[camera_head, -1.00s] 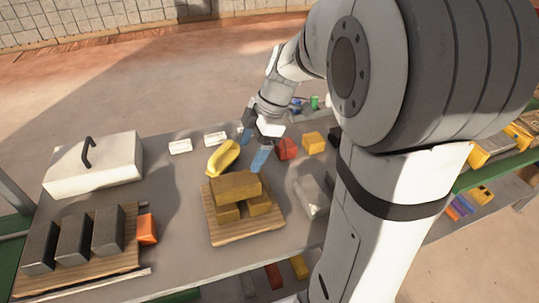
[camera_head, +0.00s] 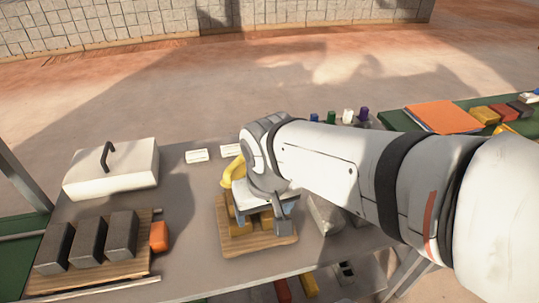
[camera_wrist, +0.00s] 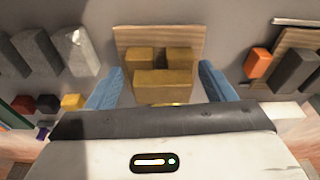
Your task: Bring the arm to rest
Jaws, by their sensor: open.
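My gripper (camera_wrist: 160,88) is open and empty, its two blue fingers spread apart in the wrist view. Several yellow-brown blocks (camera_wrist: 165,84) appear beyond the fingertips, on a wooden board (camera_wrist: 128,38). In the head view, my arm reaches in from the right and its wrist hangs over this board (camera_head: 262,247).
Dark grey blocks (camera_head: 88,240) stand on another board at the left, beside an orange block (camera_head: 158,237). A white box with a black handle (camera_head: 112,170) stands behind them. A light grey block (camera_head: 325,215) is right of my wrist. The table's front strip is mostly clear.

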